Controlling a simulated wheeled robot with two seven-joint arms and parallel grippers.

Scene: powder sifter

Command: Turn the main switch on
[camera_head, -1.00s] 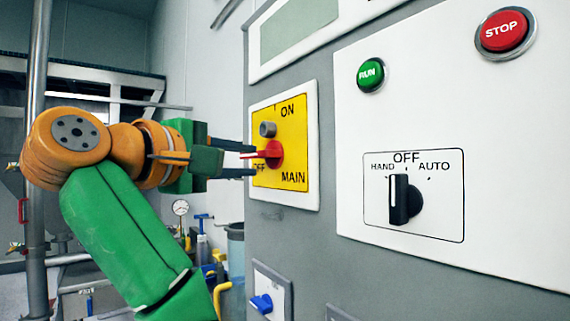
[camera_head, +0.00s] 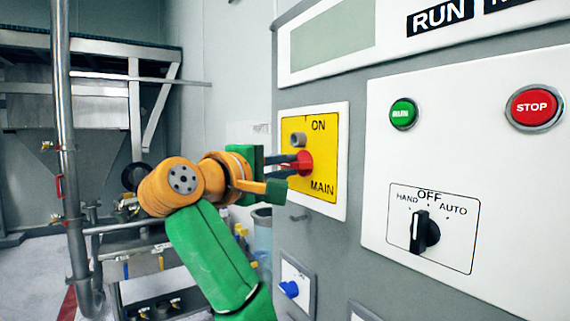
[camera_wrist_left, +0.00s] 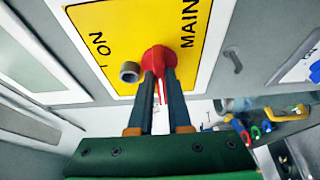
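The main switch is a red rotary knob (camera_head: 304,163) with a thin handle, on a yellow plate (camera_head: 322,190) marked ON and MAIN on the grey cabinet. My left gripper (camera_head: 298,164) is at the knob in the head view. The OFF mark is hidden. A small grey lock barrel (camera_head: 298,139) sits on the plate near ON. My right gripper is not in view.
Right of the plate, a white panel carries a green RUN button (camera_head: 403,113), a red STOP button (camera_head: 535,107) and a black HAND/OFF/AUTO selector (camera_head: 424,232). A blue switch (camera_head: 289,289) sits below. Pipes and a steel frame stand at the left.

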